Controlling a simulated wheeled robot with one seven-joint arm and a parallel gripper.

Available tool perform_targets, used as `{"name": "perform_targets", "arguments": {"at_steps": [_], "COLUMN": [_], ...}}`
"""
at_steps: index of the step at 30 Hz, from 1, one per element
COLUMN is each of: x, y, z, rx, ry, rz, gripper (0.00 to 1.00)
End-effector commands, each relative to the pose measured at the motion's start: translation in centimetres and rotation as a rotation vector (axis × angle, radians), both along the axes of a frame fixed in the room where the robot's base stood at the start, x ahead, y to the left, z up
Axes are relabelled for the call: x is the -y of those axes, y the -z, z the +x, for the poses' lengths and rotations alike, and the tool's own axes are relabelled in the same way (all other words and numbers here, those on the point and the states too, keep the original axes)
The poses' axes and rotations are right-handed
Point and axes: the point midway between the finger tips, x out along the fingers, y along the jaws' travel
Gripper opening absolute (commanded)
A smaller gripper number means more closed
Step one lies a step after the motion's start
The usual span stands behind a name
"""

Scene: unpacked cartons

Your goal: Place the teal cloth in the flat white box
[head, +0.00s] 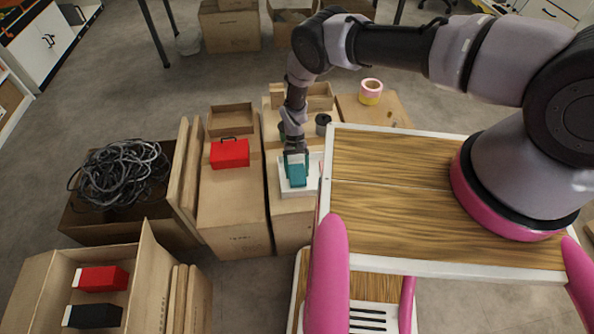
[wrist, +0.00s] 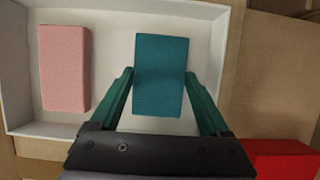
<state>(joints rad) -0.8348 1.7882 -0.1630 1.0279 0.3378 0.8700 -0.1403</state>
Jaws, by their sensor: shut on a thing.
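The teal cloth (wrist: 161,75) is a folded block between the fingers of my gripper (wrist: 160,98) in the wrist view. In the head view the teal cloth (head: 297,180) shows below my gripper (head: 296,160). My gripper is shut on it. The flat white box (wrist: 120,11) lies beneath, and it also shows in the head view (head: 284,187). The cloth is over the inside of the box, to the right of a pink folded block (wrist: 64,68). I cannot tell whether the cloth touches the box floor.
The box sits on a carton (head: 290,225). A red case (head: 230,153) stands on the neighbouring carton at left. A dark cup (head: 323,123) and a tape roll (head: 371,91) are behind. A wood-topped surface (head: 385,185) is close at right.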

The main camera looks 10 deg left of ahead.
Motion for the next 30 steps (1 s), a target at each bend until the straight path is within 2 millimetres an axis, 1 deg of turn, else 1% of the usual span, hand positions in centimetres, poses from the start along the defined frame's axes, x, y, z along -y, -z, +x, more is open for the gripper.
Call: {"name": "perform_targets", "arguments": {"at_steps": [8, 9, 10, 17, 20, 23, 26, 30], "x": [0.0, -0.1, -0.1, 0.0, -0.1, -0.3, -0.4, -0.7], "y": [0.2, 0.2, 0.2, 0.2, -0.2, -1.4, -3.2, -6.1], "z": [0.0, 0.0, 0.0, 0.0, 0.1, 0.6, 1.4, 2.5], "rx": [0.000, 0.001, 0.001, 0.000, 0.001, 0.003, 0.003, 0.002], "ry": [0.000, 0.000, 0.000, 0.000, 0.000, 0.002, 0.002, 0.003], "rz": [0.000, 0.001, 0.001, 0.000, 0.000, 0.002, 0.002, 0.002], "gripper": [0.26, 0.88, 0.99, 1.00, 1.00, 1.00, 1.00, 1.00]}}
